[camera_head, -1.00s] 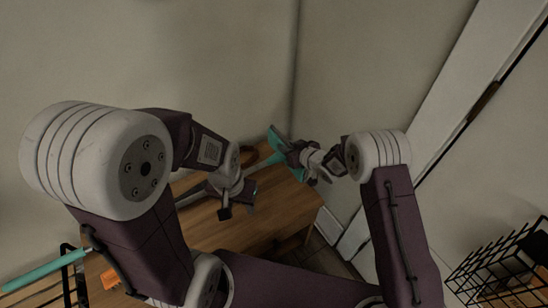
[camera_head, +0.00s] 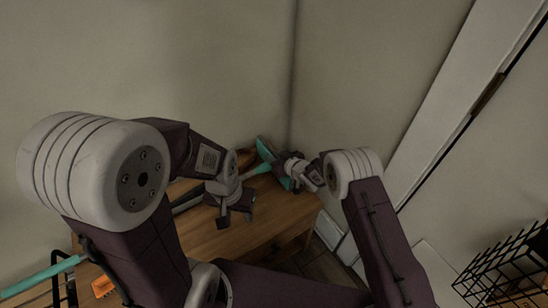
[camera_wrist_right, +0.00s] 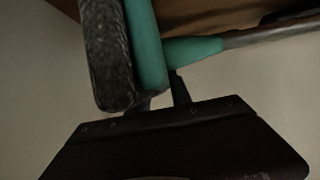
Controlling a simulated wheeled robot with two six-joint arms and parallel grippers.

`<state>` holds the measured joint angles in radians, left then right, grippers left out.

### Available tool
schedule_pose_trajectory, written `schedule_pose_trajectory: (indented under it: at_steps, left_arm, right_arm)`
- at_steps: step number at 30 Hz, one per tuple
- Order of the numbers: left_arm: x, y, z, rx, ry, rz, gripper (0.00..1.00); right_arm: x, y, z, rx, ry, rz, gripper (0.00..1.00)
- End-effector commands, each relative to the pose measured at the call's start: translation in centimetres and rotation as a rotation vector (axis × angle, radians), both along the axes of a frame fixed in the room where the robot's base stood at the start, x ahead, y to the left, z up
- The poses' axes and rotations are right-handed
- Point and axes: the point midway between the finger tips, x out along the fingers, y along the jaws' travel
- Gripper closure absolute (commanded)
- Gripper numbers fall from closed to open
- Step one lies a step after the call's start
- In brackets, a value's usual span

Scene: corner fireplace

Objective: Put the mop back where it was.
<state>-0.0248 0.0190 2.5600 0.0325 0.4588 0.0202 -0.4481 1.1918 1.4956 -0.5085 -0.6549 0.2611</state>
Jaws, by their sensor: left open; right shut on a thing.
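The mop has a teal head with a grey pad and a grey handle. In the head view its head (camera_head: 265,150) is at the corner behind the wooden table. A teal stick (camera_head: 40,278) at lower left lines up with the handle and looks like its far end; my left arm hides the stretch between. My right gripper (camera_head: 286,172) is shut on the mop near its head. In the right wrist view the teal head (camera_wrist_right: 145,45) and pad are close to the gripper. My left gripper (camera_head: 236,208) is open over the table, beside the handle.
The wooden table (camera_head: 215,240) stands against the corner walls, its visible top mostly clear. A small orange thing (camera_head: 103,287) lies at lower left near black metal bars. A black wire basket (camera_head: 505,265) is at lower right. A white door frame (camera_head: 440,100) is on the right.

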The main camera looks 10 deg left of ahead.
Motion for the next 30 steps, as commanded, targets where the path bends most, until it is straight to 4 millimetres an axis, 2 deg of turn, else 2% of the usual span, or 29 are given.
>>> schedule_pose_trajectory:
  at_steps: [3, 4, 6, 14, 17, 23, 30]
  left_arm:
    - [0.0, 0.0, -0.4, 0.000, 0.000, 0.000, 0.54]
    - [0.0, 0.0, -0.2, 0.000, 0.000, 0.000, 0.54]
    - [0.0, 0.0, -0.2, 0.000, 0.000, 0.000, 0.54]
    - [0.0, 0.0, -0.2, 0.000, 0.000, 0.000, 0.54]
    - [0.0, 0.0, 0.3, 0.000, 0.000, 0.000, 0.54]
    - [0.0, 0.0, 1.3, 0.000, 0.000, 0.000, 0.54]
    - [0.0, 0.0, 2.7, 0.000, 0.000, 0.000, 0.54]
  right_arm:
    - [0.0, 0.0, -0.3, 0.003, -0.001, -0.001, 1.00]
    - [0.0, 0.0, -0.3, 0.000, 0.000, 0.000, 0.66]
    - [0.0, 0.0, -0.3, 0.000, 0.000, 0.000, 0.53]
    - [0.0, 0.0, -0.2, 0.000, 0.000, 0.000, 0.53]
    - [0.0, 0.0, 0.4, 0.001, -0.001, 0.000, 0.53]
    - [-1.8, -1.9, 1.9, 0.000, 0.002, -0.002, 0.53]
    - [-4.8, -5.0, 4.2, 0.000, 0.001, -0.001, 0.53]
